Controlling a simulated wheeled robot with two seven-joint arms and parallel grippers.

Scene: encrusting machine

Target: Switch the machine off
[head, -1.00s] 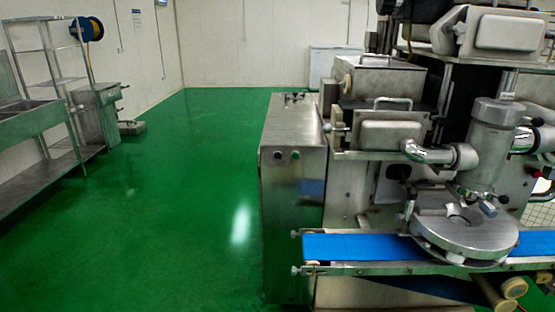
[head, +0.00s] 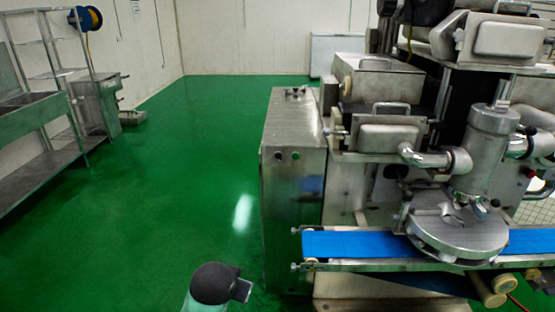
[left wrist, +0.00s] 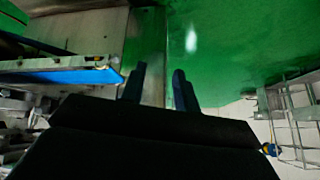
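The encrusting machine (head: 430,170) stands on the right in the head view. Its steel cabinet (head: 292,215) carries two small round buttons, a dark one (head: 278,155) and a greenish one (head: 295,155), high on its front face. Small knobs (head: 294,91) sit on the cabinet top. A small red spot (head: 530,173) shows at the machine's right side; I cannot tell what it is. My left gripper (head: 243,290) is low, in front and left of the cabinet, apart from it. In the left wrist view its two fingers (left wrist: 159,80) are spread with nothing between them. My right gripper is out of view.
A blue conveyor belt (head: 365,244) juts out across the machine's front, right of my left gripper. Steel shelving (head: 50,75) and a sink bench (head: 35,125) stand along the left wall. The green floor (head: 175,170) between is clear.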

